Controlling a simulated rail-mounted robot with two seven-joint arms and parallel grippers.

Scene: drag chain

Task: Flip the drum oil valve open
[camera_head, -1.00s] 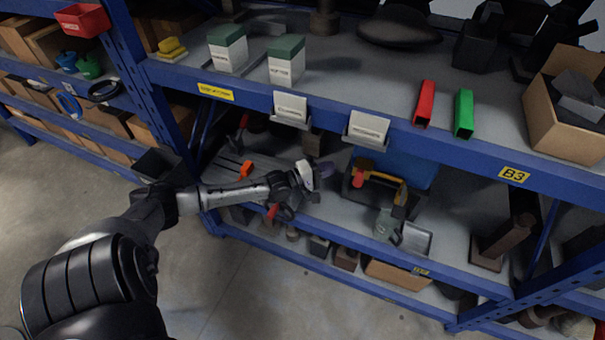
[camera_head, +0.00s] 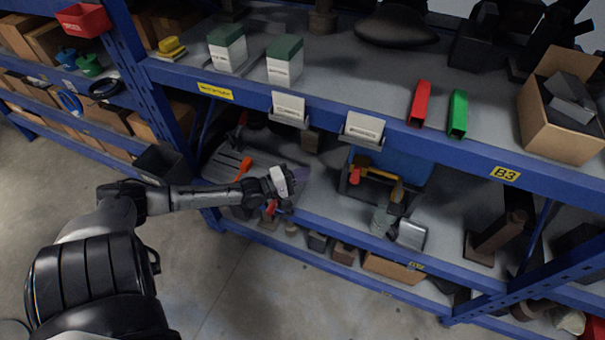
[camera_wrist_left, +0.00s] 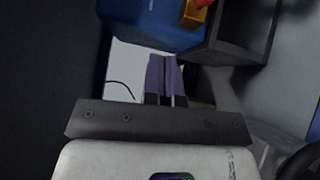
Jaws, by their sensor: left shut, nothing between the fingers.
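A blue drum (camera_head: 408,166) sits on the middle shelf, partly hidden under the upper shelf's edge. A yellow valve body (camera_head: 385,179) with a red part (camera_head: 362,171) shows at its front, above a dark tray (camera_head: 352,188). In the left wrist view the drum (camera_wrist_left: 150,18) is at the top, with the yellow valve piece (camera_wrist_left: 194,15) and a bit of red (camera_wrist_left: 204,3) cut off by the frame edge. My left gripper (camera_head: 302,178) is shut and empty, to the left of the drum and apart from it. Its purple fingers (camera_wrist_left: 165,75) are together. I cannot tell the valve's exact position.
A grey can (camera_head: 382,220) and a small metal box (camera_head: 411,234) stand at the shelf's front, right of my gripper. The upper shelf's blue beam (camera_head: 440,149) with label holders (camera_head: 362,130) hangs above. A dark bin (camera_head: 162,165) is at the left.

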